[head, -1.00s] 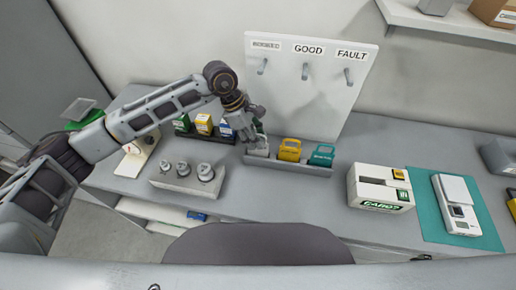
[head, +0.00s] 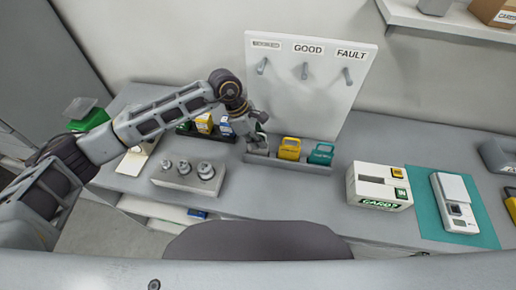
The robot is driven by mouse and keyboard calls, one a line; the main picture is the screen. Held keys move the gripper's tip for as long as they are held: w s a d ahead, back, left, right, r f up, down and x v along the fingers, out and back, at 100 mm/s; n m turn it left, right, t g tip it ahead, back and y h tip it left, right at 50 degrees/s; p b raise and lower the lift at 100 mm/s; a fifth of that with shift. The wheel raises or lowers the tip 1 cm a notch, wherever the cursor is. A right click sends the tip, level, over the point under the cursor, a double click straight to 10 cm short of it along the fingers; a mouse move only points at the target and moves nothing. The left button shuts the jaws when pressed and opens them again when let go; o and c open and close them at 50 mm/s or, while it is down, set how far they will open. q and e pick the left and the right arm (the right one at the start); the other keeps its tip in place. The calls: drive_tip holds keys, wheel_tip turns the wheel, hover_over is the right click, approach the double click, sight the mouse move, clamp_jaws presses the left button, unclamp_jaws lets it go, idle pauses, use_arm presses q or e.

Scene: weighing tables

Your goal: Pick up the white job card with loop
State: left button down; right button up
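A low grey rack (head: 300,167) stands in front of the white hook board. It holds a yellow card with a loop (head: 290,148) and a teal card with a loop (head: 321,154). The white job card (head: 258,152) is at the rack's left end, mostly hidden behind my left gripper. My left gripper (head: 260,138) points down at that card's loop, at or very close to it. The fingers are small and overlap the card, so I cannot tell whether they are closed on it. My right gripper is not in view.
The white board (head: 315,95) has three hooks, with GOOD and FAULT labels readable. A rack of coloured boxes (head: 204,124) and a weight block (head: 185,182) stand left. A white card box (head: 378,187) and a scale (head: 456,203) on a teal mat (head: 483,232) stand right.

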use_arm(q)
drive_tip(key=shift+r, duration=0.2)
idle(0.3)
wheel_tip(320, 180, up, 18)
drive_tip(key=b, duration=0.3)
drive_tip(key=shift+f, duration=0.15)
drive_tip(key=shift+s+f, duration=0.1)
drive_tip(key=shift+f, duration=0.05)
idle(0.7)
